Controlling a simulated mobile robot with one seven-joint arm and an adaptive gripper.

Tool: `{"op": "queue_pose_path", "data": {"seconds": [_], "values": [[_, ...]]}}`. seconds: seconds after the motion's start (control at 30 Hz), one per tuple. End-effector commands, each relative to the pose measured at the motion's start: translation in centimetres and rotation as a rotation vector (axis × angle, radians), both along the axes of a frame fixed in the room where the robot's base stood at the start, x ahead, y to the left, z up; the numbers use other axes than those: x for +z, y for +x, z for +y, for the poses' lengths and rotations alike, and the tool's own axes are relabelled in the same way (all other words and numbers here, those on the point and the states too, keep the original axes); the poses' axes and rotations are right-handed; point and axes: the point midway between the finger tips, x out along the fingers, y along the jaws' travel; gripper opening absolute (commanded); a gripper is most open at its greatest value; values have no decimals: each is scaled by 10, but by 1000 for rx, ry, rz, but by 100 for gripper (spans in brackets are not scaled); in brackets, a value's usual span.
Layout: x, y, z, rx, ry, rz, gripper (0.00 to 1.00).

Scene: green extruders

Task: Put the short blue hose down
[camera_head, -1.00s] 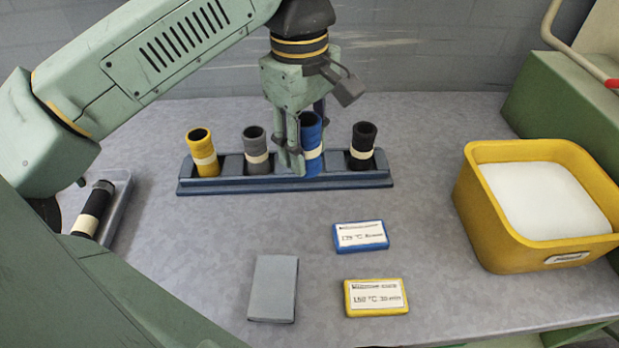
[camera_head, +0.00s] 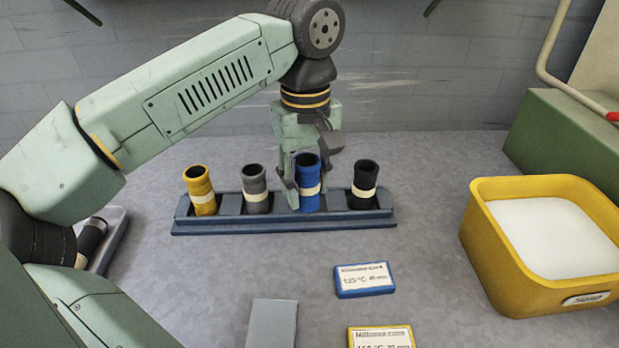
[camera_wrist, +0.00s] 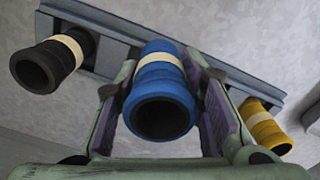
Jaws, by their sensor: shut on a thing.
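The short blue hose (camera_head: 309,176) has a cream band and stands upright at the third place from the left in the dark blue rack (camera_head: 290,226). Its lower end is within the rack's outline; I cannot tell whether it rests on the bottom. My gripper (camera_head: 304,190) points down and is shut on the blue hose. In the wrist view the blue hose (camera_wrist: 160,105) lies between my two fingers, its open end toward the camera. A yellow hose (camera_head: 200,187), a grey hose (camera_head: 255,185) and a black hose (camera_head: 364,182) stand in the other places.
A yellow bin (camera_head: 500,250) with white contents stands at the right. A blue-edged label block (camera_head: 364,281), a yellow-edged one (camera_head: 380,338) and a grey block (camera_head: 271,324) lie in front. A tray (camera_head: 108,240) with a dark hose (camera_head: 90,240) is at the left, partly behind my arm.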

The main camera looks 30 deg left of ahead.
Motion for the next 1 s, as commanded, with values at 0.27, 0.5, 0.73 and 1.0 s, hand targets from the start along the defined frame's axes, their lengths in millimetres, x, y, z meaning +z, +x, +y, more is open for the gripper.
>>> {"op": "queue_pose_path", "data": {"seconds": [0.27,0.5,0.73,1.0], "values": [[-2,26,12,0,0,0,5],[-31,32,16,-1,-1,1,5],[-39,32,16,0,0,-1,5],[-43,32,16,0,1,-1,37]]}}
